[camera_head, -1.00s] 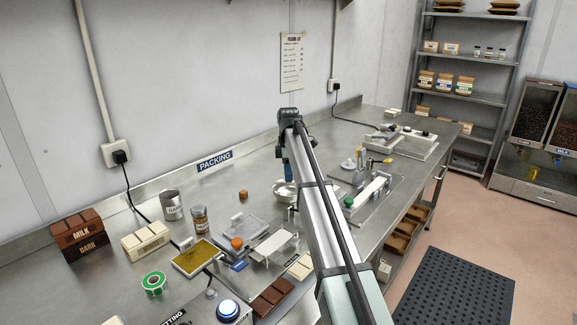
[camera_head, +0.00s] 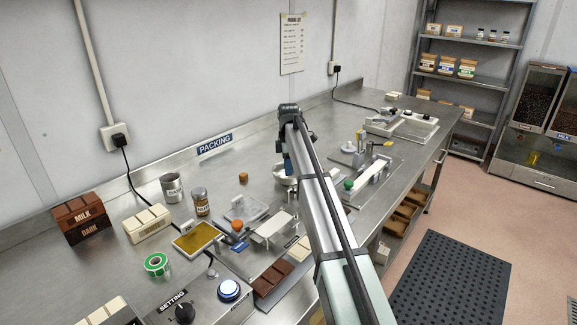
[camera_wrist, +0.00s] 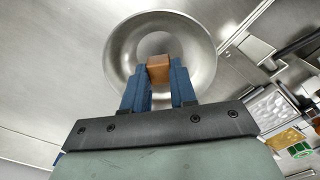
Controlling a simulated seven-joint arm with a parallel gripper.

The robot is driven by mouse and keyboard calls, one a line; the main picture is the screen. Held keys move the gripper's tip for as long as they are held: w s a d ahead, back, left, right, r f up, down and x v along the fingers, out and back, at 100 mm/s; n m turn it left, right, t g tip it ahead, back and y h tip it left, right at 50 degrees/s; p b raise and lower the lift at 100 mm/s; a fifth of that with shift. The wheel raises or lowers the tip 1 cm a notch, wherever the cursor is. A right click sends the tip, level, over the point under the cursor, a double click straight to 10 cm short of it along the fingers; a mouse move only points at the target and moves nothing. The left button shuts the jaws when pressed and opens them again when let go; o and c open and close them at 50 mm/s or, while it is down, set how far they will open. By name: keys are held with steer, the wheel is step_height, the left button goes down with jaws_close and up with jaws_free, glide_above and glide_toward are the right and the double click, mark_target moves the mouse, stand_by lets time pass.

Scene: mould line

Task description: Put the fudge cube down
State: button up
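My gripper (camera_wrist: 159,72) has blue fingers closed on the two sides of a brown fudge cube (camera_wrist: 159,68). The cube is at the fingertips, in front of the inside of a round metal bowl (camera_wrist: 118,50). Whether the cube touches the bowl cannot be told. In the head view the bowl (camera_head: 280,179) stands on the steel bench, partly hidden by my arm, and my fingers reach down at it. The held cube is hidden there. Another small brown cube (camera_head: 243,177) lies on the bench left of the bowl.
Left of my arm are a clear tray (camera_head: 245,208), a jar (camera_head: 200,201), a tin (camera_head: 172,187) and a gold-coloured pad (camera_head: 198,238). Right of it is a device with a green knob (camera_head: 349,184). Bare bench lies behind the bowl.

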steer(key=o, duration=0.5)
steer(key=shift+o, duration=0.2)
